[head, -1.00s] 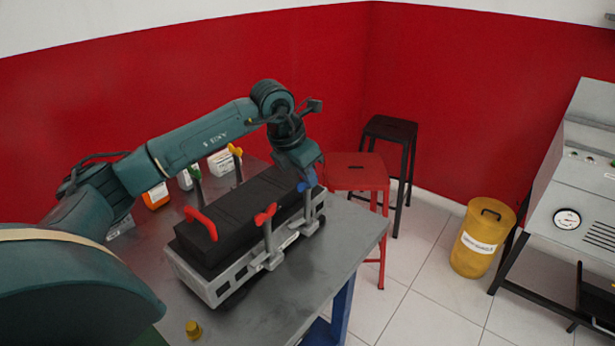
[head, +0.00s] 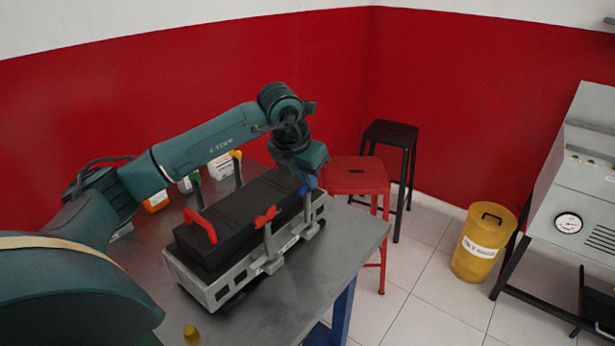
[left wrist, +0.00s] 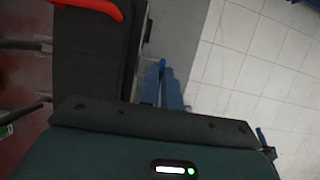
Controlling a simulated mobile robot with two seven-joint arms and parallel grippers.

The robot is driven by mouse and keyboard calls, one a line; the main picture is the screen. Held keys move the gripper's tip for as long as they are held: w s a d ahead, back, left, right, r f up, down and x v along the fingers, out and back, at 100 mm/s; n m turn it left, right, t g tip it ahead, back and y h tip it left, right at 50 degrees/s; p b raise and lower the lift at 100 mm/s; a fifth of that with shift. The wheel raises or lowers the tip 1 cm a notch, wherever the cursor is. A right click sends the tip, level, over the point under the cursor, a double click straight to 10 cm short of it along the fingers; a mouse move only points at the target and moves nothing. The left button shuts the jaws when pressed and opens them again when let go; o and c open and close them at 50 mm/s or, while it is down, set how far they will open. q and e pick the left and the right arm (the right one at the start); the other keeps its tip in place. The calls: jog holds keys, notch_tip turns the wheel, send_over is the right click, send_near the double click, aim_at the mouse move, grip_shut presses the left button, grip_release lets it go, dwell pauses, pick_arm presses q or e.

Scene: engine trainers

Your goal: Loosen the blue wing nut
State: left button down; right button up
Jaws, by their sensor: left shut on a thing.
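The blue wing nut (head: 308,183) sits at the far right corner of the black cover (head: 240,215), on an upright clamp post. It is partly hidden under my left gripper (head: 305,175). The left gripper comes down over it from above and is shut on it; the fingertips are mostly hidden in the head view. In the left wrist view the gripper's body fills the bottom, and the wing nut cannot be made out for sure. My right gripper is not in view.
A red wing nut (head: 265,217) stands on the near side, a yellow one (head: 236,155) on the far side. A red handle (head: 202,225) rises from the cover. The grey frame (head: 215,290) rests on the metal table (head: 345,240). A red stool (head: 357,176) stands behind.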

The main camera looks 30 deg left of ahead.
pick_arm(q)
jog(key=c, duration=1.6)
grip_release()
jog(key=b+v, duration=0.1)
jog(key=v, duration=1.2)
jog(key=shift+d, duration=0.1)
